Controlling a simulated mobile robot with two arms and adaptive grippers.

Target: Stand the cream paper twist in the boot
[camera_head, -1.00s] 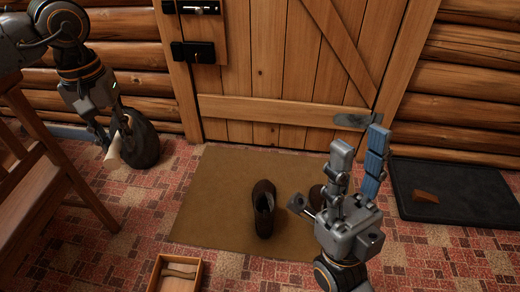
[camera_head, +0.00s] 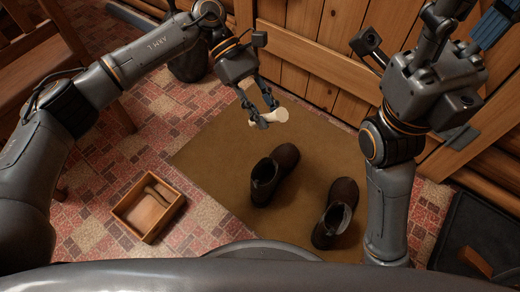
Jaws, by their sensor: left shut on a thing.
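The cream paper twist (camera_head: 283,115) is held in my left gripper (camera_head: 264,118), which is shut on it above the far part of the tan mat. The twist lies roughly level, its left part hidden by the fingers. Two dark brown boots stand on the mat. The left boot (camera_head: 285,156) has its open top towards me, below and nearer than the twist, apart from it. The right boot (camera_head: 343,193) stands nearer to my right arm. My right gripper (camera_head: 465,22) is raised at the upper right, its fingers spread and empty, the tips partly cut off by the frame.
The tan mat (camera_head: 215,150) lies before a plank door (camera_head: 335,65). A small wooden box (camera_head: 125,206) with a brown thing inside sits on the tiled floor. A black tray (camera_head: 483,228) is at right. A dark sack (camera_head: 188,65) and a wooden chair (camera_head: 40,50) stand at left.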

